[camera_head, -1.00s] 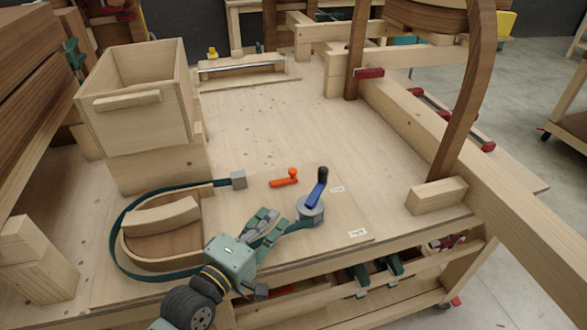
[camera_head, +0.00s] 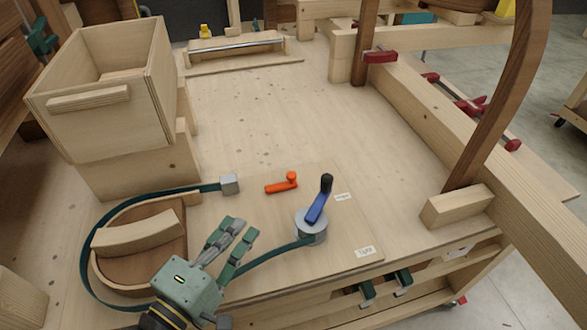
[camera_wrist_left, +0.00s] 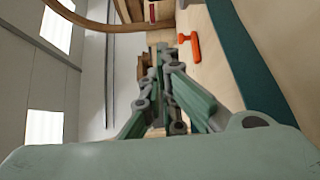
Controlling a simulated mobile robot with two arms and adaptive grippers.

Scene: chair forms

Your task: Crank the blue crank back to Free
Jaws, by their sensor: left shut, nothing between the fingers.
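The blue crank (camera_head: 316,208) with a black knob sits on a round grey drum (camera_head: 311,228) on the bench. Its arm points up toward the back, to the side of the rear small white label (camera_head: 343,197). Another white label (camera_head: 365,251) lies nearer the front edge; I cannot read either surely. A dark green strap runs from the drum around a curved wooden form. My left gripper (camera_head: 241,229) is shut and empty, left of the drum and apart from the crank. It also shows in the left wrist view (camera_wrist_left: 160,50), where the blue crank does not show.
A wooden box (camera_head: 110,120) stands at the back left. A curved wooden bow (camera_head: 500,110) and block (camera_head: 457,206) stand right. The bench middle is clear.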

